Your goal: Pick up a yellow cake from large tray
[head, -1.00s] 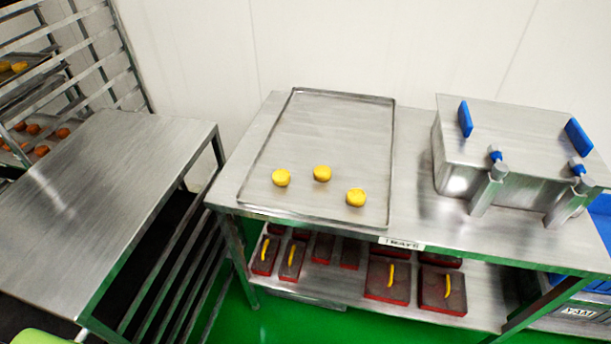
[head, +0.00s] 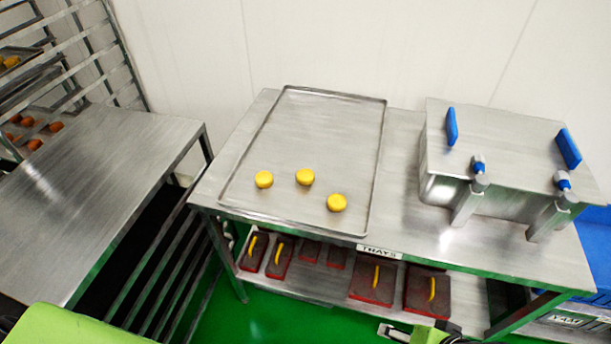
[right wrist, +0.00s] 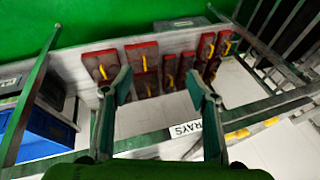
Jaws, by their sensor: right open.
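Three yellow cakes lie spaced apart on the front part of the large tray (head: 330,105) in the head view: a left one (head: 264,179), a middle one (head: 305,177) and a right one (head: 337,202). The tray rests flat on the steel table. My right gripper (head: 390,332) shows only partly at the bottom edge of the head view, low in front of the table and away from the cakes. In the right wrist view its two fingers (right wrist: 160,92) are spread with nothing between them. My left gripper is out of view; a green part of my arm shows at bottom left.
A steel box with blue handles (head: 500,160) stands on the table right of the tray. Red-edged blocks with yellow handles (head: 375,283) sit on the lower shelf. A bare steel table (head: 95,190) and a rack stand left. The table's front edge lies between my right gripper and the tray.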

